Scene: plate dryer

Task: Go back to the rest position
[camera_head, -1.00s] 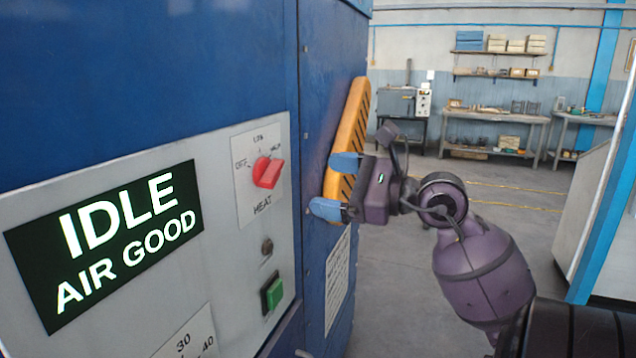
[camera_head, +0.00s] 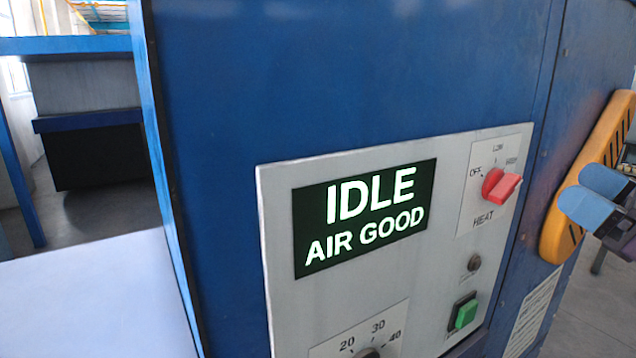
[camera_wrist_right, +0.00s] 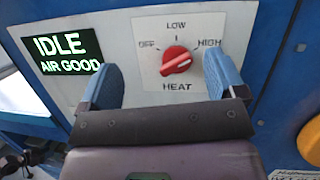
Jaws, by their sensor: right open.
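My right gripper (camera_head: 596,194) shows at the right edge of the head view, its blue fingers apart with nothing between them. It is in front of the yellow slotted handle (camera_head: 558,226). In the right wrist view, the open fingers (camera_wrist_right: 163,82) frame the red heat knob (camera_wrist_right: 176,60), which sits on the panel beyond them, apart from the gripper. The knob (camera_head: 500,187) also shows in the head view, fully uncovered, on the grey control panel (camera_head: 278,245). Most of my right arm is outside the head view. My left gripper is not in view.
The blue machine fills the middle of the head view. Its display (camera_head: 365,216) reads IDLE, AIR GOOD. A green button (camera_head: 465,313) and a numbered dial (camera_head: 368,352) sit lower on the panel. A pale surface (camera_head: 95,290) lies at the left.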

